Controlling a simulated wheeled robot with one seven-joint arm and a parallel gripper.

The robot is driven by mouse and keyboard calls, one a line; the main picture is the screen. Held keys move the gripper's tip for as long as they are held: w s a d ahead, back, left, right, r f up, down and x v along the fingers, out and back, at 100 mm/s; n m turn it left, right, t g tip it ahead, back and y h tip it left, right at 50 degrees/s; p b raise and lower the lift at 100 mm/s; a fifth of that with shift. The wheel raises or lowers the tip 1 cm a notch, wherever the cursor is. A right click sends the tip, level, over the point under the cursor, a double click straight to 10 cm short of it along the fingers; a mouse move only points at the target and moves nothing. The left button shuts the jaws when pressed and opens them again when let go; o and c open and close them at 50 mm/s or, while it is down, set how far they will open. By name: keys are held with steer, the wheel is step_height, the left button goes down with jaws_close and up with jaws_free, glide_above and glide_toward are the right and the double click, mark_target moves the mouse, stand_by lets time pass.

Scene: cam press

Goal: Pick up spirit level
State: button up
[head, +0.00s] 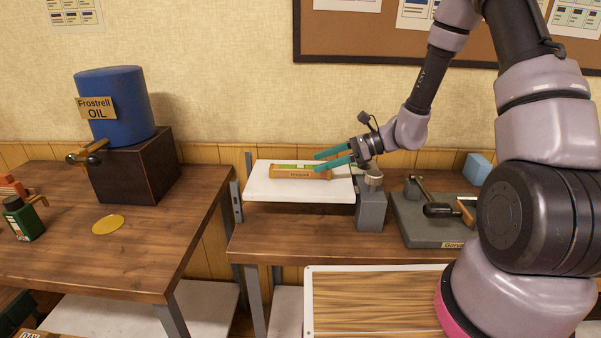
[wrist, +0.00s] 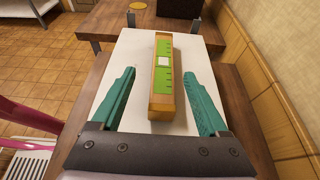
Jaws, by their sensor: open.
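The spirit level (head: 300,172) is an orange-brown bar with a green top, lying on a white shelf (head: 285,190). In the wrist view the spirit level (wrist: 163,75) lies lengthwise away from me, with a pale square window in its green face. My gripper (head: 332,158) has teal fingers and reaches in from the right at the level's right end. In the wrist view my gripper (wrist: 163,78) is open, with one finger on each side of the level's near part and visible gaps on both sides. Whether the fingertips are at the level's height cannot be told.
A grey post (head: 371,208) stands at the shelf's right end, beside a grey press base (head: 425,222) with a dark-handled lever. A blue oil drum (head: 115,105) sits on a dark box on the left table. A yellow puddle (head: 108,224) lies there. A blue block (head: 477,168) is at the back right.

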mark_target(306, 167)
steer(key=x, duration=0.5)
steer(key=shift+w+a+f, duration=0.25)
steer(key=shift+w+f, duration=0.05)
steer(key=shift+f, duration=0.1)
steer(key=shift+c, duration=0.3)
jaws_close()
